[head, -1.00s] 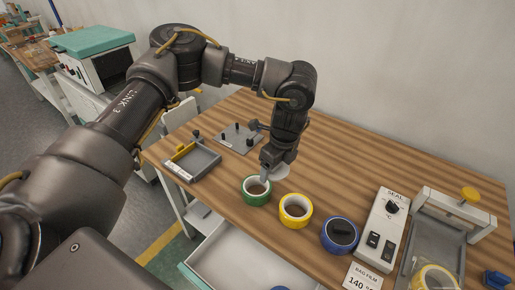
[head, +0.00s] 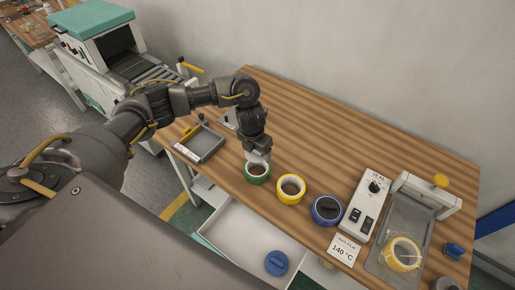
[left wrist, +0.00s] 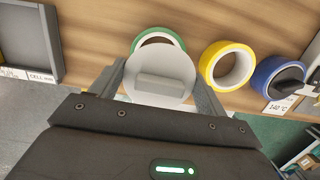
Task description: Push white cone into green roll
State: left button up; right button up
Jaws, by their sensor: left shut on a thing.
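The green roll (head: 257,177) lies flat on the wooden table near its front edge, and its far rim shows in the left wrist view (left wrist: 155,33). My left gripper (head: 257,155) is shut on the white cone (left wrist: 160,88), whose round top with a raised bar sits between the fingers. The cone is right above or at the green roll and covers much of it in the left wrist view. Its lower end is hidden, so I cannot tell how deep it sits. My right gripper is not in view.
The yellow roll (head: 291,189) and the blue roll (head: 326,211) stand to the right of the green roll. A grey tray (head: 200,143) lies to the left. The sealer control box (head: 364,207) stands further right. An open white drawer (head: 236,238) juts out below the table front.

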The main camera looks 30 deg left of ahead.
aim_at(256, 152)
pick_arm(q)
jog(key=shift+f, duration=0.15)
jog(key=shift+f+b, duration=1.35)
jog(key=shift+f, duration=0.05)
jog(key=shift+w, duration=0.1)
jog(key=shift+f+b, duration=1.2)
jog(key=shift+f, duration=0.1)
jog(key=shift+f+b, duration=0.75)
jog(key=shift+f, duration=0.05)
jog(key=shift+f, duration=0.2)
